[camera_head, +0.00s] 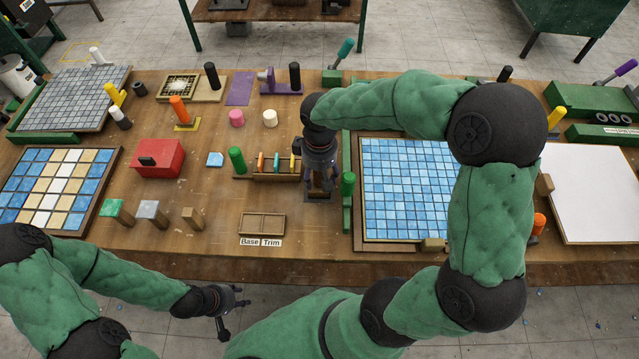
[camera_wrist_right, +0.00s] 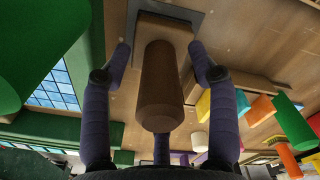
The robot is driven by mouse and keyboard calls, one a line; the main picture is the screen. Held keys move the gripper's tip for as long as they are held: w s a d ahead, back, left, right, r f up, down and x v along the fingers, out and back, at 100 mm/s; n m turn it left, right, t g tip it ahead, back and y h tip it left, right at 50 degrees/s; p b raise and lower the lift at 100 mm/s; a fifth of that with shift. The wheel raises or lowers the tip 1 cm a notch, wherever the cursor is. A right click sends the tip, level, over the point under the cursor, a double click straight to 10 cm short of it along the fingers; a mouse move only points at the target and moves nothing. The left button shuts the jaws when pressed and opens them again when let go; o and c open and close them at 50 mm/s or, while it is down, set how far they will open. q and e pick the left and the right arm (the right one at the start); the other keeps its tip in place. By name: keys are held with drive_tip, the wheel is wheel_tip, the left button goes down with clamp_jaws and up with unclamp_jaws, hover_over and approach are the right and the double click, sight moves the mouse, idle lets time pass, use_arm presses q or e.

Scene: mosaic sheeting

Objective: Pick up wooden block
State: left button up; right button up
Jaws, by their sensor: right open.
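My right gripper (camera_head: 320,185) points down at the table between the tool rack and the blue mosaic sheet. In the right wrist view its fingers (camera_wrist_right: 161,62) are open, one on each side of a wooden block with a brown cylindrical grip (camera_wrist_right: 162,85) and a pale base (camera_wrist_right: 176,26). I see a gap between the fingers and the grip. Another small wooden block (camera_head: 193,218) stands at the front left of the table. My left gripper (camera_head: 232,312) is open and empty in front of the table edge.
A tool rack (camera_head: 268,177) stands just left of my right gripper, with a green post (camera_head: 237,160). A red box (camera_head: 158,158) sits further left.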

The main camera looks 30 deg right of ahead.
clamp_jaws()
drive_tip(key=shift+r, duration=0.1)
drive_tip(key=shift+r, duration=0.8)
drive_tip(key=a+r+p, duration=0.4)
drive_tip(key=a+r, duration=0.7)
drive_tip(key=a, duration=0.3)
drive_tip(key=shift+w+r+p, duration=0.2)
drive_tip(key=shift+w+p, duration=0.05)
drive_tip(key=shift+p, duration=0.05)
